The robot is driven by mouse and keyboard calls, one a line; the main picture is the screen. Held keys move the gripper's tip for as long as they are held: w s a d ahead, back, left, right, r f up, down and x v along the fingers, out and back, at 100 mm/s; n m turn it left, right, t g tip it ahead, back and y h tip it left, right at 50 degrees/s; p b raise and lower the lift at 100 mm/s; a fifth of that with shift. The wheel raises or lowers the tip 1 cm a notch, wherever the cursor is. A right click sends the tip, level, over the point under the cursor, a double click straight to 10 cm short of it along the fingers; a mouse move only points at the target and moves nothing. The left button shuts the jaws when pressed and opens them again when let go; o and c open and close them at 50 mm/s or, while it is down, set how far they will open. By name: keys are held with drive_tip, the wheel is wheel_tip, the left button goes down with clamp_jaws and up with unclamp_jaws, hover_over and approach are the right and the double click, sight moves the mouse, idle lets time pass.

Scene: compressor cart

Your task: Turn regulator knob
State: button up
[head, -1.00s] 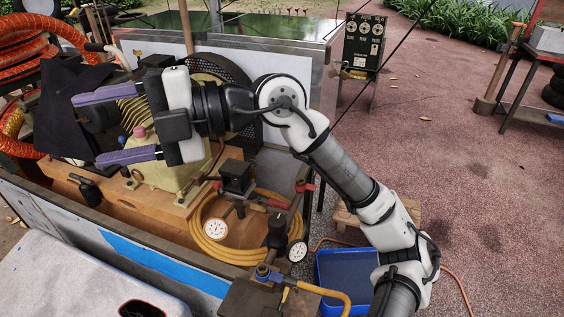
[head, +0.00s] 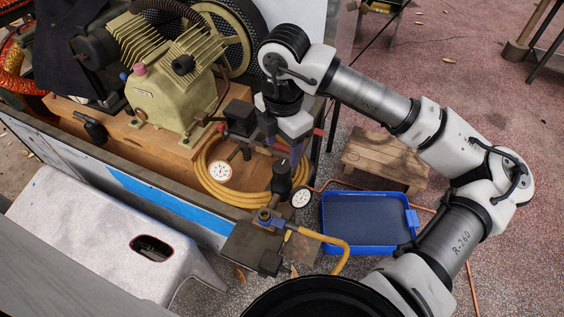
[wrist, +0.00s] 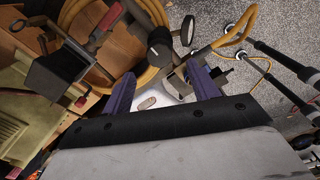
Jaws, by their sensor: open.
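The regulator's black knob (head: 281,170) stands upright beside a small round gauge (head: 301,197) at the cart's near right corner. In the wrist view the knob (wrist: 160,46) shows a pale mark and lies beyond the fingertips, roughly between them sideways. My gripper (head: 284,146) points down with its purple fingers just behind the knob in the head view. In the wrist view my gripper (wrist: 161,82) is open and empty, its fingers spread wide. I see no contact with the knob; the exact height gap cannot be told.
A black box (head: 240,117), a white gauge (head: 219,171) and a coiled yellow hose (head: 211,184) crowd the left of the knob. A blue valve with a yellow hose (head: 325,239) is in front. A blue tray (head: 361,222) and wooden stool (head: 385,160) stand right.

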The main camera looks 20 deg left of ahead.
sight(282, 166)
wheel_tip(282, 166, down, 8)
drive_tip(key=shift+a+r+p, duration=0.1)
drive_tip(key=shift+p, duration=0.4)
drive_tip(key=shift+c, duration=0.3)
drive_tip(key=c, duration=0.9)
